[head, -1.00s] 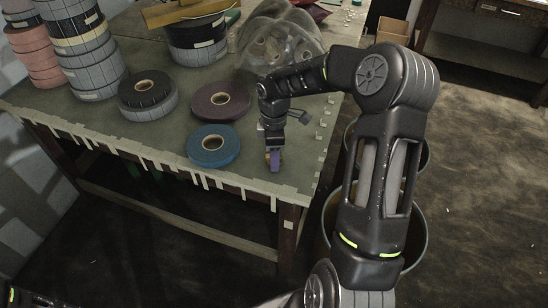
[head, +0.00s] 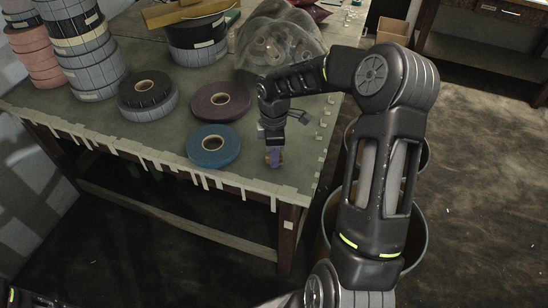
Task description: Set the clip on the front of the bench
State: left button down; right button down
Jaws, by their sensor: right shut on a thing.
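A small purple and tan piece, apparently the clip (head: 276,160), is at the fingertips of my right gripper (head: 273,150), just over or on the front right part of the bench (head: 245,178). My right gripper points down and is shut on it. From this angle I cannot tell whether the clip touches the bench top. My left gripper is out of the picture.
A blue tape roll (head: 230,157) lies just left of the clip. A dark maroon roll (head: 235,95) and a black roll (head: 143,80) on a grey one lie behind. Tape strips (head: 215,180) hang along the front edge. A clear bag (head: 285,45) sits farther back.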

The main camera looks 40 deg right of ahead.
notch_tip(320, 180, up, 10)
jog(key=shift+b, duration=0.4)
jog(key=shift+a, duration=0.1)
dwell(0.6)
jog(key=w+a+f+m, duration=0.1)
jog(key=w+a+m, duration=0.1)
jog(key=a+m, duration=0.3)
jog(key=w+a+f+m, duration=0.1)
jog(key=a+m, duration=0.5)
jog(key=a, duration=0.6)
jog(key=shift+w+a+f, duration=0.15)
jog(key=shift+w+f, duration=0.2)
jog(key=shift+w, duration=0.25)
